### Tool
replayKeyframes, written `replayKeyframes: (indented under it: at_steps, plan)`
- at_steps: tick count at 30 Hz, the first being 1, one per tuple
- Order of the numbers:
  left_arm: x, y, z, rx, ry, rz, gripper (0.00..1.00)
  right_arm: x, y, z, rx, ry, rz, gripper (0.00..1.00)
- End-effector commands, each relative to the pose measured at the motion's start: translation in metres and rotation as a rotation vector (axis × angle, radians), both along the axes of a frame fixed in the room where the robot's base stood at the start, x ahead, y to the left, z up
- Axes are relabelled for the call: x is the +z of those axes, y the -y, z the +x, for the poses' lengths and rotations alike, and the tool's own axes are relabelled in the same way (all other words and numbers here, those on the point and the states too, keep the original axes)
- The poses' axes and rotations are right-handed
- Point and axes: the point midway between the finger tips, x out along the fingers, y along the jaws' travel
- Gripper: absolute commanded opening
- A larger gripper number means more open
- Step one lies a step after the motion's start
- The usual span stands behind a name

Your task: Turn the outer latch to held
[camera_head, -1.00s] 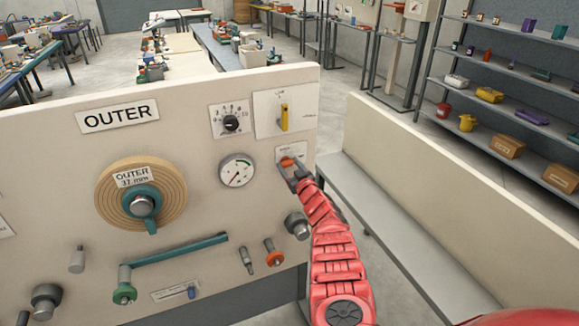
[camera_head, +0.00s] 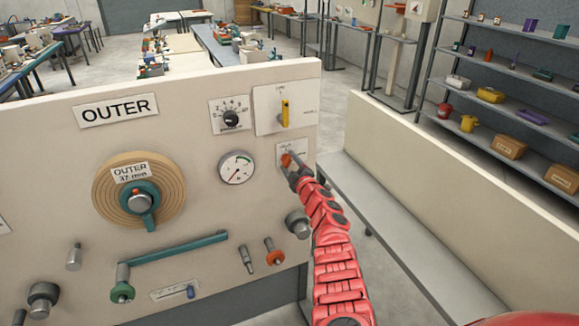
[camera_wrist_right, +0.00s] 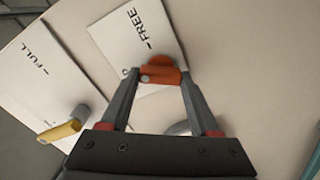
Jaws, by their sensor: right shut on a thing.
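The outer latch is a small orange handle (camera_head: 286,159) on a white plate at the right end of the OUTER panel (camera_head: 60,195). My right gripper (camera_head: 295,170) reaches it from the lower right. In the right wrist view the orange latch (camera_wrist_right: 159,73) sits between the fingertips of my right gripper (camera_wrist_right: 160,80), which is shut on it. The word FREE shows on the plate (camera_wrist_right: 136,38) beside the latch; other markings are too small or hidden. My left gripper is not in view.
A yellow lever (camera_head: 285,112) stands above the latch; it also shows in the right wrist view (camera_wrist_right: 60,130). A dial gauge (camera_head: 236,168) and black knob (camera_head: 230,119) are to the left. A grey bench (camera_head: 385,215) and low wall lie right of the panel.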

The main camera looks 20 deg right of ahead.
Motion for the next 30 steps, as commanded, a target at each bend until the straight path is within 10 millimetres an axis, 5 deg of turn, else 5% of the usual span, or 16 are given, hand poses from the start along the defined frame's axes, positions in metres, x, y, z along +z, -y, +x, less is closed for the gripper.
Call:
replayKeyframes:
  at_steps: [15,30]
  plan:
    - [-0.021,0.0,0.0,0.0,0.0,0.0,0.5,-0.004,-0.001,0.0,-0.002,-0.002,-0.411,0.07]
    - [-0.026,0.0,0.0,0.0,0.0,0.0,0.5,-0.003,0.0,0.0,-0.001,-0.001,-0.543,0.07]
